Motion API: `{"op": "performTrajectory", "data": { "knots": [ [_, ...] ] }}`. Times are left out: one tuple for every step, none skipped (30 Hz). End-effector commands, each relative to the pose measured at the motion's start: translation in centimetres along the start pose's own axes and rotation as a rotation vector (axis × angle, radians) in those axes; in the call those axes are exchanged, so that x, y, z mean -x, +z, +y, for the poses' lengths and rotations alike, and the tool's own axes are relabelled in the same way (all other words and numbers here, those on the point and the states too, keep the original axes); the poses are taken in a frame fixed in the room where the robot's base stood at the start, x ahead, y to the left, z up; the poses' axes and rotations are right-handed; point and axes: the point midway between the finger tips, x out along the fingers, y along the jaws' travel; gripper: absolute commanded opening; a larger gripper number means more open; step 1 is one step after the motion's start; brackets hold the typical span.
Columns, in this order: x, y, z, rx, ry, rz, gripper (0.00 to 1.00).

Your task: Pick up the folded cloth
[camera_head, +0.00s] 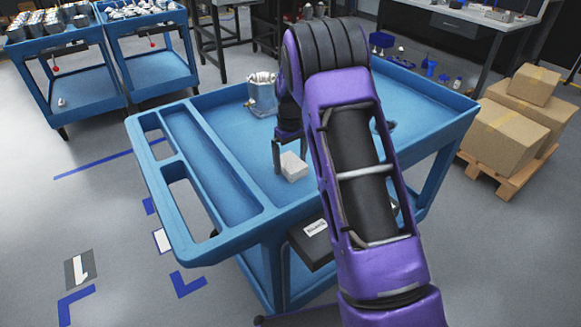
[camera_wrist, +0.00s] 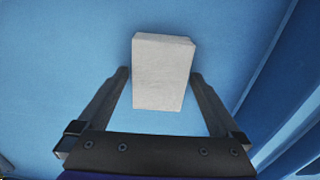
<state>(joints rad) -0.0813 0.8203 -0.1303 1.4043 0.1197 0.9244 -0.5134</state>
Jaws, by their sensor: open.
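The folded cloth (camera_head: 293,166) is a small whitish block lying on the blue cart top. It also shows in the wrist view (camera_wrist: 162,72), pale and rectangular, ahead of and partly between my fingertips. My gripper (camera_wrist: 159,75) is open, with one dark finger on each side of the cloth's near part. The fingers do not appear to touch it, and a gap shows on both sides. In the head view my gripper (camera_head: 289,160) hangs down beside the cloth, and my purple arm hides part of it.
The blue cart (camera_head: 220,107) has a raised rim and a long recessed tray on its left. A metal container (camera_head: 262,97) stands behind the cloth. Cardboard boxes (camera_head: 505,132) sit on a pallet to the right, off the cart.

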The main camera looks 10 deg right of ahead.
Motion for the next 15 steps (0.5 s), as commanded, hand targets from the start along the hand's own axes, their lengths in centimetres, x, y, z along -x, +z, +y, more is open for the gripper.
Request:
{"op": "performTrajectory", "data": {
  "knots": [
    [0.06,-0.01,0.01,0.0,0.0,0.0,1.0],
    [0.07,-0.01,0.01,0.0,0.0,0.0,1.0],
    [0.07,-0.01,0.01,0.0,0.0,0.0,0.93],
    [0.07,-0.01,0.01,0.0,0.0,0.0,0.87],
    [0.08,-0.01,0.01,0.0,0.0,0.0,0.82],
    [0.08,-0.02,0.01,0.0,0.0,0.001,0.75],
    [0.08,-0.02,0.01,0.0,0.0,0.001,0.69],
    [0.08,-0.02,0.01,0.0,0.0,0.001,0.64],
    [0.09,-0.02,0.01,0.0,0.0,0.001,0.57],
    [0.09,-0.02,0.01,0.0,0.0,0.001,0.51],
    [0.09,-0.02,0.01,0.0,0.0,0.001,0.46],
    [0.09,-0.02,0.01,-0.001,0.0,0.001,0.39],
    [0.1,-0.02,0.01,0.0,0.0,0.001,0.33],
    [0.1,-0.02,0.01,0.0,0.0,0.001,0.28],
    [0.11,-0.03,0.02,0.0,0.0,0.001,0.26]
  ]
}}
